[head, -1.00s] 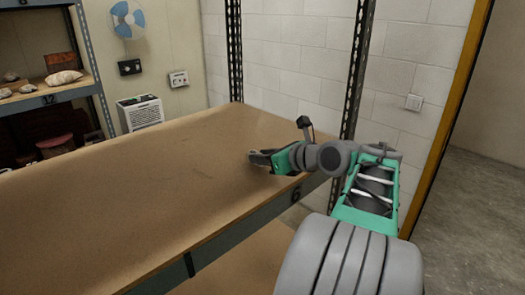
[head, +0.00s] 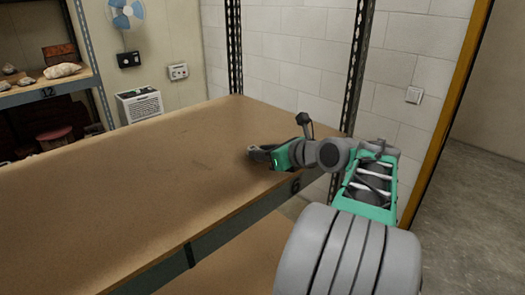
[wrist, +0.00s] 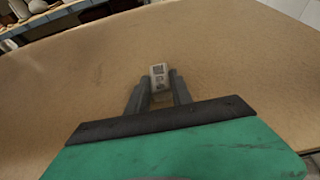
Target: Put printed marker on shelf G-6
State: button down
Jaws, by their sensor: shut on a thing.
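The printed marker (wrist: 159,77) is a small pale block with a dark printed pattern on its face, seen in the wrist view between my fingertips. My gripper (wrist: 158,88) is shut on it. In the head view my gripper (head: 256,153) is low over the right end of the brown shelf board (head: 130,190), whose front edge bears the number 6. The marker cannot be made out in the head view. I cannot tell whether it touches the board.
The board around my gripper is bare. Perforated metal posts (head: 355,75) stand at the shelf's right end, before a white block wall (head: 290,50). Another shelf, marked 12 (head: 48,92), holds shells and other objects at the left. A lower board lies beneath.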

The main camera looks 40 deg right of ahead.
jog(key=c, duration=1.1)
grip_release()
jog(key=shift+o, duration=0.2)
